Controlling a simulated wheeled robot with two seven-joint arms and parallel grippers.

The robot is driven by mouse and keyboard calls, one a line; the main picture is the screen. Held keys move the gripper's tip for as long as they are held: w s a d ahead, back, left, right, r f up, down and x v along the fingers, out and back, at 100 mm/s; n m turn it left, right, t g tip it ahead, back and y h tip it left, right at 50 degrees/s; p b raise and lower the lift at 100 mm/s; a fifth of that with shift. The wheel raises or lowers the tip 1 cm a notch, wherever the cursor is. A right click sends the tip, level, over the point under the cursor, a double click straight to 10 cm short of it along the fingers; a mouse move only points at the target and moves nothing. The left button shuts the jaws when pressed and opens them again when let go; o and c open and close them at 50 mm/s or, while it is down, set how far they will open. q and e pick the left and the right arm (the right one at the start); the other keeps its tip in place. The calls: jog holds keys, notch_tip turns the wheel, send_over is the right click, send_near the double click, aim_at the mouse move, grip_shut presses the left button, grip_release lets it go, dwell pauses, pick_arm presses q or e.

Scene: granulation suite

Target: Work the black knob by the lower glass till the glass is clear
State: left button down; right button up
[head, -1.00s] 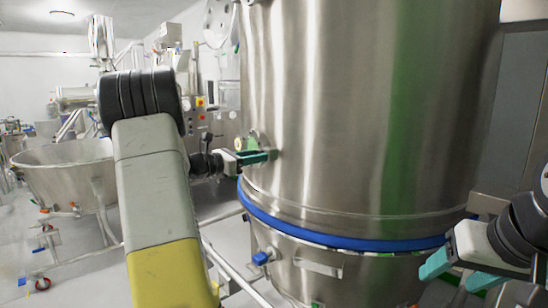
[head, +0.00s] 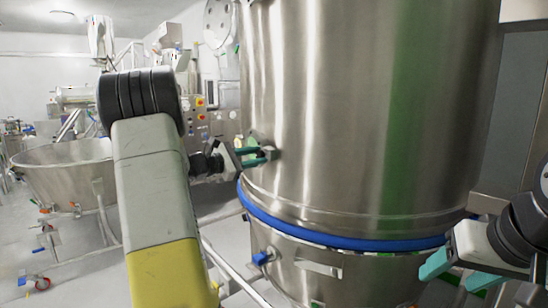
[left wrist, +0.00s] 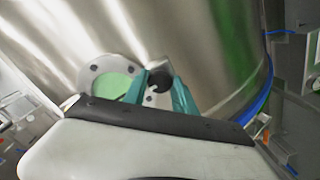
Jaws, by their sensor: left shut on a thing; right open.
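The black knob (left wrist: 159,79) sits on the steel vessel wall (head: 330,110), beside the round lower glass. The glass (left wrist: 112,87) shows pale green in a bolted steel ring in the left wrist view, its lower part hidden by my gripper. I cannot tell how much dust is on it. My left gripper (left wrist: 160,92) has its teal fingers on either side of the knob and is shut on it. It also shows at the vessel's left side in the head view (head: 262,153). My right gripper (head: 457,272) is open and empty at the lower right, in front of the vessel.
A blue band (head: 330,237) rings the vessel below the knob. A blue-handled valve (head: 262,258) and a metal handle (head: 318,267) are on the lower section. A steel bowl on legs (head: 65,178) stands at left. Grey floor shows between bowl and vessel.

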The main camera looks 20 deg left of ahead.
pick_arm(q)
jog(key=m, duration=0.4)
jog(key=shift+m, duration=1.9)
jog(key=c, duration=1)
grip_release()
jog(key=shift+s+a, duration=0.1)
jog(key=v, duration=0.7)
jog(key=shift+s+a, duration=0.2)
jog(key=shift+s, duration=0.05)
